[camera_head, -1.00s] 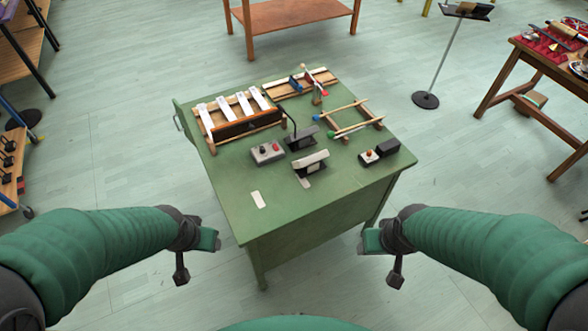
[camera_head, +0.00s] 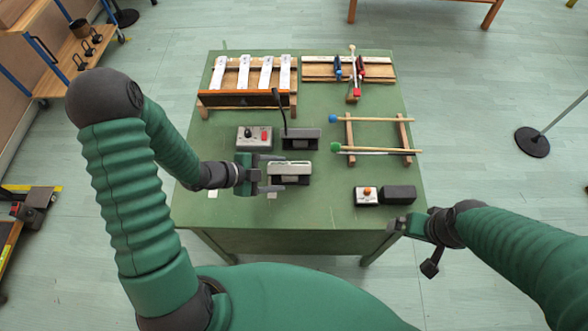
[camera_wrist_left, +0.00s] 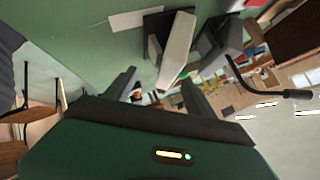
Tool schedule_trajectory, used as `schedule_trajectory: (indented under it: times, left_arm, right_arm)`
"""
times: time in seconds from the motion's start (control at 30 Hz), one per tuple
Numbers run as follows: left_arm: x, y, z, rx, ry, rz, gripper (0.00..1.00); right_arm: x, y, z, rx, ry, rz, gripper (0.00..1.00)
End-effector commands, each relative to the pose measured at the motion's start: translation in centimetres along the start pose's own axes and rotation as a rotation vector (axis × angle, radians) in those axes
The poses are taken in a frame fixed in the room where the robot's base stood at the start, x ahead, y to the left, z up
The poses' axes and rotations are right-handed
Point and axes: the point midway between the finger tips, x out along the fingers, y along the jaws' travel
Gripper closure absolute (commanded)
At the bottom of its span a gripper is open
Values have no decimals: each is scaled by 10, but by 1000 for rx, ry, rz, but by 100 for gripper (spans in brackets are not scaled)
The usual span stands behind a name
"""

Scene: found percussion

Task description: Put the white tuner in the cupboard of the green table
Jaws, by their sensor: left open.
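The white tuner (camera_head: 291,168), a pale wedge on a dark base, stands on the green table (camera_head: 330,215) near its front middle. It also shows in the left wrist view (camera_wrist_left: 177,48), just beyond the fingertips. My left gripper (camera_head: 274,172) is open and empty, at the tuner's left end, with its fingers pointing right toward it. I cannot tell if they touch. My right gripper (camera_head: 397,228) is off the table's front right corner; its jaw state is unclear. The table's cupboard opening is not visible; a plain green panel shows below the front edge.
Mallets on a wooden frame (camera_head: 378,150) and white-bar chimes (camera_head: 248,75) lie farther back.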

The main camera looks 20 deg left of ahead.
Motion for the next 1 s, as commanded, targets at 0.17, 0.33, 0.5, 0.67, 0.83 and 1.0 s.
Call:
schedule_trajectory:
  times: [0.17,0.33,0.5,0.67,0.83,1.0]
  left_arm:
    - [22,0,4,-4,0,1,36]
    - [53,-4,6,-3,-3,4,36]
    - [75,-4,4,-1,-7,3,36]
    - [76,-4,4,0,-8,3,36]
    - [75,-4,6,-2,-7,2,53]
    - [74,-3,8,-3,-8,4,75]
  right_arm:
    - [3,0,1,0,0,0,0]
    - [3,0,1,-1,0,0,0]
    - [4,0,1,-1,0,0,0]
    - [4,0,1,0,0,0,0]
    - [4,0,1,0,0,0,0]
    - [4,0,1,0,0,0,0]
